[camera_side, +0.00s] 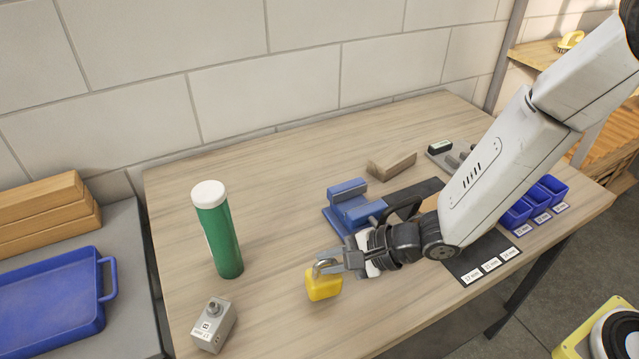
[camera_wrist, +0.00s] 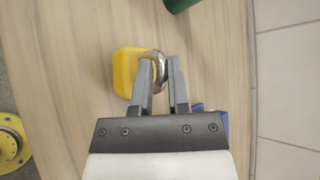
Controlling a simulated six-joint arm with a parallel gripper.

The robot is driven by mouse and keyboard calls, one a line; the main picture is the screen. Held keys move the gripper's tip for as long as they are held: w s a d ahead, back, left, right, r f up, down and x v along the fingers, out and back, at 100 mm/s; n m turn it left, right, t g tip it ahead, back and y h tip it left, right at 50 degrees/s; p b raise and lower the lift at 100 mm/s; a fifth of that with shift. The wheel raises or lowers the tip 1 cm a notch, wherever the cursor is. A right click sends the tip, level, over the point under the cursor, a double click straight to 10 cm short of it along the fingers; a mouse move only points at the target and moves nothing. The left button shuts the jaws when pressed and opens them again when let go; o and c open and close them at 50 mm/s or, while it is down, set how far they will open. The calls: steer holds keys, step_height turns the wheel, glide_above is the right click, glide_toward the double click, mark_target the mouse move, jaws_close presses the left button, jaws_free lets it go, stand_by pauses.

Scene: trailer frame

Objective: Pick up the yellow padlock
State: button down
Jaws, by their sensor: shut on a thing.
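The yellow padlock (camera_side: 323,286) has a yellow body and a silver shackle, and is near the front middle of the table (camera_side: 275,225). My gripper (camera_side: 325,264) is shut on the padlock at its shackle. In the wrist view the padlock body (camera_wrist: 126,72) lies to the left of my gripper (camera_wrist: 162,75), with the curved shackle (camera_wrist: 156,68) between the two fingers. Whether the padlock touches the table or hangs just above it, I cannot tell.
A green cylinder with a white cap (camera_side: 218,230) and a grey block-like device (camera_side: 213,325) stand to the left. A blue vise (camera_side: 350,205) sits behind my gripper. Blue bins (camera_side: 517,213) are at the right.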

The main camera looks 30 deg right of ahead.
steer(key=shift+r, duration=3.9)
steer(key=shift+w, duration=0.1)
